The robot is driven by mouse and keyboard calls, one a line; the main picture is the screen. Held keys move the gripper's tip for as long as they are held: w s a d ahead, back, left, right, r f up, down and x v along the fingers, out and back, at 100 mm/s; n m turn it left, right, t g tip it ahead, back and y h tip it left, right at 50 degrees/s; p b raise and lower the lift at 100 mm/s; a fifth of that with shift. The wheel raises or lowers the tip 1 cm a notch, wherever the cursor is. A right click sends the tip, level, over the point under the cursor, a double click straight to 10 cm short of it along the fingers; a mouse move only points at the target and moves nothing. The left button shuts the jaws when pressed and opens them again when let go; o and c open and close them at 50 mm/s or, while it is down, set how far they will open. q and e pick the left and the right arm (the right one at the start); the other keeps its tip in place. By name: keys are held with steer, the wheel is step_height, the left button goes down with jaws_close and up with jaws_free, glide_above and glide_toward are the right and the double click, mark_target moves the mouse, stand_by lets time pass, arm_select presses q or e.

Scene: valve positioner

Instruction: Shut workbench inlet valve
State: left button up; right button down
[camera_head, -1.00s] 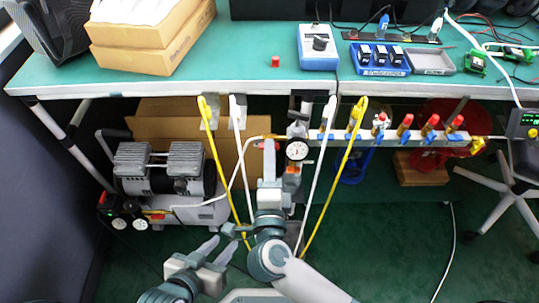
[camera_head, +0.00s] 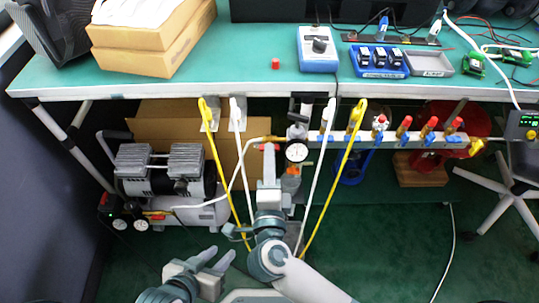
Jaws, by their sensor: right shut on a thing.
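The inlet valve's red handle (camera_head: 263,147) shows in small part under the workbench front, left of the round pressure gauge (camera_head: 296,151). My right gripper (camera_head: 269,158) reaches up to it from below and is shut on it. The gripper and wrist hide most of the valve, so I cannot tell its exact angle. My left gripper (camera_head: 223,254) is low in front of the bench, open and empty, with its two fingers apart. It is well away from the valve.
Yellow (camera_head: 216,150) and white hoses hang beside my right arm. A manifold with several red-handled valves (camera_head: 404,126) runs right of the gauge. An air compressor (camera_head: 160,170) stands at left. The workbench (camera_head: 250,70) overhangs the valve. Green floor is free at lower right.

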arm_select(q)
steer(key=s+a+f+g+y+p, duration=0.1)
steer(key=s+a+g+y+p, duration=0.35)
steer(key=a+p, duration=0.35)
step_height(320, 180, down, 19)
steer(key=s+a+h+p, duration=0.1)
steer(key=s+a+p, duration=0.15)
steer(key=p, duration=0.35)
steer(key=w+d+r+t+h+p, duration=0.2)
steer(key=w+d+r+t+p, duration=0.25)
steer(key=d+p, duration=0.25)
steer(key=s+a+f+g+y+p, duration=0.1)
steer(key=s+a+f+g+p, duration=0.1)
steer(key=s, duration=0.5)
steer(key=s+a+f+g+p, duration=0.2)
steer(key=s+a+g, duration=0.1)
steer(key=s, duration=0.4)
steer(key=shift+s+a+y+p, duration=0.3)
steer(key=shift+s+a+y, duration=0.05)
steer(key=shift+a, duration=0.3)
arm_select(e)
steer(key=n, duration=1.6)
steer(key=shift+f, duration=0.1)
arm_select(q)
steer(key=shift+f, duration=0.1)
arm_select(e)
steer(key=c, duration=1.9)
jaws_free()
